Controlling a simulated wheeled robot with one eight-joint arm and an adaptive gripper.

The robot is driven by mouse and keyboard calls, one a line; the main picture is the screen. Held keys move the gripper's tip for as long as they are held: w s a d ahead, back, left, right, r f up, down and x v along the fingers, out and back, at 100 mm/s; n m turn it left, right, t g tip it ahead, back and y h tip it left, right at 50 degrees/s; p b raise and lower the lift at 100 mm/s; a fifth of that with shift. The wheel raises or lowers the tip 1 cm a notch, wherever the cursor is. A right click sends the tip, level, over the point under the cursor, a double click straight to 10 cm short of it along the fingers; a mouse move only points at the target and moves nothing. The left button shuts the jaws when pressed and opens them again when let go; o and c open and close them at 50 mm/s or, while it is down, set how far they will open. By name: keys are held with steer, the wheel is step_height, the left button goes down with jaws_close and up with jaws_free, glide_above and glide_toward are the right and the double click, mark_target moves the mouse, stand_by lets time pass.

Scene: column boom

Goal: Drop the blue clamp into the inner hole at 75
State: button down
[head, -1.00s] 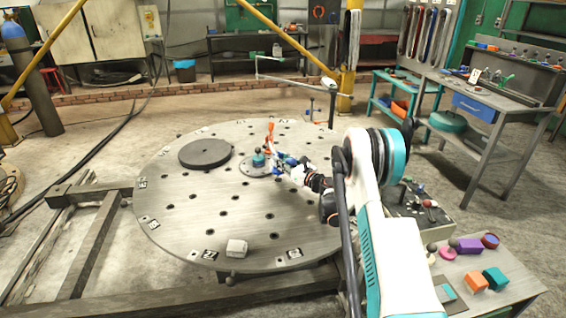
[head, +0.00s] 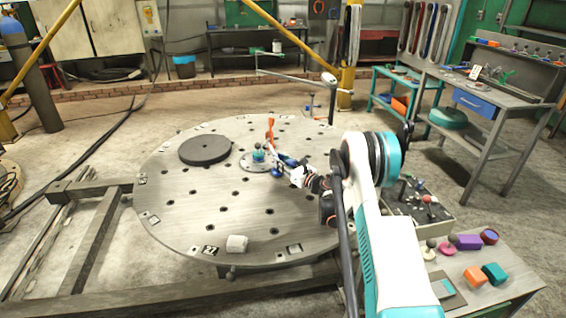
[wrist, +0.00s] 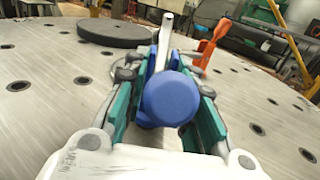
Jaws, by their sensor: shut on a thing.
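The blue clamp (wrist: 168,98) shows in the wrist view as a round blue knob with a metal bar rising behind it. My gripper (wrist: 165,85) is shut on it, with teal pads on both sides. In the head view my gripper (head: 286,167) is over the round steel table (head: 215,210), just right of its centre. The clamp's lower end is hidden in the wrist view. The table has many dark holes, in inner and outer rings. Small number plates (head: 210,250) lie along its rim; I cannot make out a 75.
An orange clamp (head: 270,130) stands upright behind the gripper. A blue-teal knob (head: 258,155) sits on the central hub. A side table (head: 455,285) holds coloured blocks.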

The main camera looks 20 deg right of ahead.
steer(key=shift+f, duration=0.85)
steer(key=c, duration=1.6)
jaws_free()
steer(key=shift+r, duration=0.2)
step_height(320, 180, up, 7)
steer(key=p, duration=0.2)
steer(key=shift+p, duration=0.35)
steer(key=shift+r, duration=0.1)
steer(key=o, duration=0.6)
steer(key=shift+c, duration=0.2)
